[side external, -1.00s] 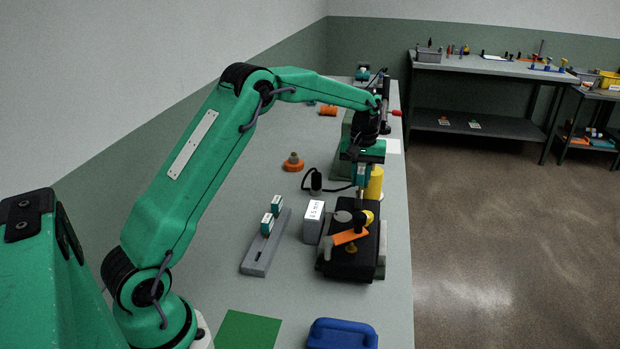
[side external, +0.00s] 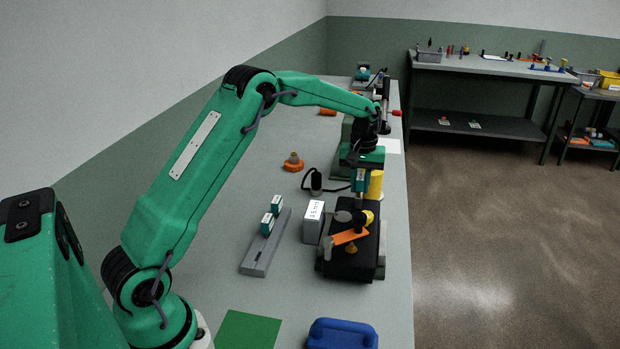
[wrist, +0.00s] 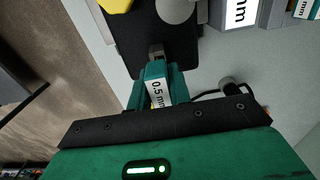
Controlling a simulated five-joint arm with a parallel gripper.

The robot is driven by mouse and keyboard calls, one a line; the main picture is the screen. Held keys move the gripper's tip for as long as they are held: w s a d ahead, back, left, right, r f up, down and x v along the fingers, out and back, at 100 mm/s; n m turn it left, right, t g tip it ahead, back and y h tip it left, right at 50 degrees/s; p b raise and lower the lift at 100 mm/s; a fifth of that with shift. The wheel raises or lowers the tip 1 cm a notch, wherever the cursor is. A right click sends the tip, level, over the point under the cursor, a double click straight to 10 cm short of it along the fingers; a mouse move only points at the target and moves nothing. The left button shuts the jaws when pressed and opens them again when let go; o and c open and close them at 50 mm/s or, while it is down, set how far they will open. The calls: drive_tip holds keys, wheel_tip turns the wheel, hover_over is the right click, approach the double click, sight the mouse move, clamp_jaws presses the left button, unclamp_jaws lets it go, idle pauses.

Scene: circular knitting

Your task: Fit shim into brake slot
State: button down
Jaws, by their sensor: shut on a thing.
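My gripper (side external: 361,170) is shut on a teal-handled shim marked 0.5 mm; in the wrist view the shim (wrist: 157,90) sits between both fingers (wrist: 156,97). Its grey metal end (wrist: 156,51) points away from my gripper, over the edge of a black block. This black block (side external: 350,264) carries an orange lever (side external: 349,236), a yellow knob and a grey round part (wrist: 174,10). My gripper hangs above the block's far end. I cannot make out the slot, nor whether the shim's tip touches the block.
A grey rack (side external: 258,262) holds two more teal-handled shims (side external: 277,203). A grey box (side external: 313,226) with a white mm label stands left of the block. A yellow cylinder (side external: 376,184) is close behind. A blue case (side external: 342,334) and green mat (side external: 247,333) lie in front.

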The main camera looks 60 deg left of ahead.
sight(361, 176)
drive_tip(key=shift+f, duration=0.5)
drive_tip(key=c, duration=1.2)
unclamp_jaws()
drive_tip(key=shift+r, duration=0.1)
drive_tip(key=shift+r, duration=3.8)
